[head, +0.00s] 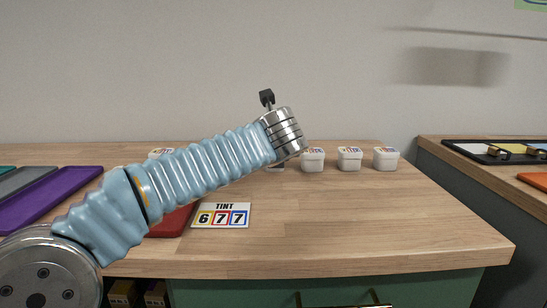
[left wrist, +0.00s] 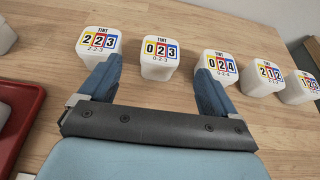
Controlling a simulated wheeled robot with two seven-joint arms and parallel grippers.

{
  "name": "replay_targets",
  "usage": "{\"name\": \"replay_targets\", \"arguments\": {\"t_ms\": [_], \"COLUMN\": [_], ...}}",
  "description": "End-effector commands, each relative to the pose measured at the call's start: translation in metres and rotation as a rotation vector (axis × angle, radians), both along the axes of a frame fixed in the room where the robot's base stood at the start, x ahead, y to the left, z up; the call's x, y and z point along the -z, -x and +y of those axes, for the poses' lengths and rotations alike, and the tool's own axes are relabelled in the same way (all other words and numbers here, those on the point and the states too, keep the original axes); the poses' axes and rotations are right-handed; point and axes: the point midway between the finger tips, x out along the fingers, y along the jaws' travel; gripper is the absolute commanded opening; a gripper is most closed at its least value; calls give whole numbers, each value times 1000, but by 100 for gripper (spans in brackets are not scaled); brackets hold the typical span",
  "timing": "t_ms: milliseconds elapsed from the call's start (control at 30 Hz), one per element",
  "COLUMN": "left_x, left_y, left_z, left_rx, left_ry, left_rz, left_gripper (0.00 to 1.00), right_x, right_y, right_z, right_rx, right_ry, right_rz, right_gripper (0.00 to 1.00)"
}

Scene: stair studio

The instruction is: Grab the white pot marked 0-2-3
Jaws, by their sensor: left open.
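The white pot marked 0-2-3 (left wrist: 159,62) stands upright on the wooden counter in the left wrist view, its label with yellow, red and blue panels facing up. My left gripper (left wrist: 158,66) is open. Its two blue fingertips lie to either side of this pot in the picture, and nothing is clamped. The fingertips overlap the edges of the neighbouring pots, 2-2-3 (left wrist: 100,42) and 0-2-4 (left wrist: 217,64), in the picture; I cannot tell if they touch. In the head view my left arm hides its gripper and part of the pot row. My right gripper is not in view.
Further pots, 2-1-2 (left wrist: 265,77) and one more (left wrist: 300,88), stand to the right. A red tray (left wrist: 22,118) lies at left. A TINT 6-7-7 card (head: 221,215) and a purple tray (head: 40,198) lie on the counter (head: 400,225). The counter's front right is clear.

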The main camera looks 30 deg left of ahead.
Motion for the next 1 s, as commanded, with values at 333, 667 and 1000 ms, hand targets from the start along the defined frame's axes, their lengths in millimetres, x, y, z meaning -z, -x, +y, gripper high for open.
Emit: {"name": "replay_targets", "arguments": {"t_ms": [333,667,1000], "left_x": [21,41,43], "left_y": [-43,-78,-84], "left_z": [27,47,51], "left_rx": [0,-1,0], "left_ry": [0,-1,-1], "left_rz": [0,2,-1], "left_gripper": [91,91,87], "right_x": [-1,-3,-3], "right_y": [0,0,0], "right_z": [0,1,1], "right_rx": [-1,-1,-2], "right_ry": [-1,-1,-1], "right_rz": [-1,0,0], "right_gripper": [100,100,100]}}
